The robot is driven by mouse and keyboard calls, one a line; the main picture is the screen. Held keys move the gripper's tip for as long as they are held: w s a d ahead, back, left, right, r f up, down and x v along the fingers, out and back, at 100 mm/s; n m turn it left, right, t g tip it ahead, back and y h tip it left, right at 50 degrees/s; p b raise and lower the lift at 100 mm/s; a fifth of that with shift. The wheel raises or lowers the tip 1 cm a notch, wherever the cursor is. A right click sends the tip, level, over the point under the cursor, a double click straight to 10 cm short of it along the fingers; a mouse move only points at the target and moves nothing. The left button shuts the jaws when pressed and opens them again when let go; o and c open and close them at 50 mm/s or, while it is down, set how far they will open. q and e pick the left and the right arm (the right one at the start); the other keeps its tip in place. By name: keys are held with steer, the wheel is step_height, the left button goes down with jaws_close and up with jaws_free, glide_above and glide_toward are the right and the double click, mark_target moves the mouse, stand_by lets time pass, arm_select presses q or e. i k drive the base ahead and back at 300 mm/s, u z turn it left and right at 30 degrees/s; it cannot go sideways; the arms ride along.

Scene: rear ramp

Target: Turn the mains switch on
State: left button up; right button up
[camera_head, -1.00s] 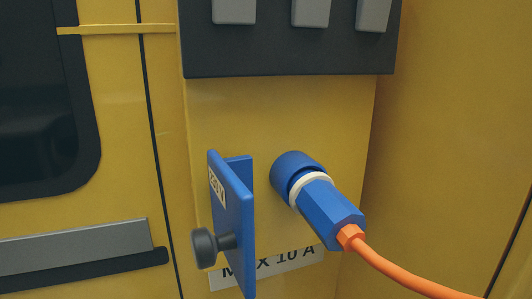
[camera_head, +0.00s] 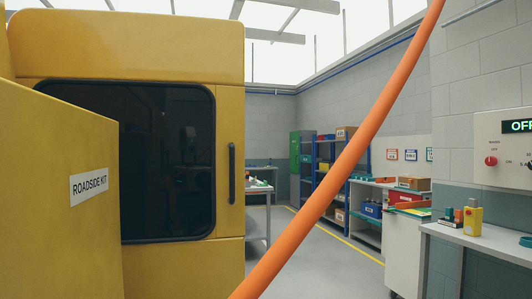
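A pale control panel (camera_head: 500,140) hangs on the wall at the right edge, partly cut off by the frame. It carries a red knob (camera_head: 491,161), with small lettering that seems to read OFF above it and ON to its right. A dark display (camera_head: 517,126) at the panel's upper right shows green letters reading "OFF", cut by the edge. A second dial is only partly visible at the edge. Neither of my grippers is in view.
A thick orange cable (camera_head: 340,190) crosses the view diagonally, close to the camera. A yellow vehicle (camera_head: 130,55) fills the left. A workbench (camera_head: 478,238) stands below the panel, with a yellow box (camera_head: 473,220) on it. Grey floor (camera_head: 340,262) is open in the middle.

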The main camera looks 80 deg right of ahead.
mark_target(490, 161)
steer(key=z, duration=3)
steer(key=i, duration=5.05)
steer(key=u, duration=1.35)
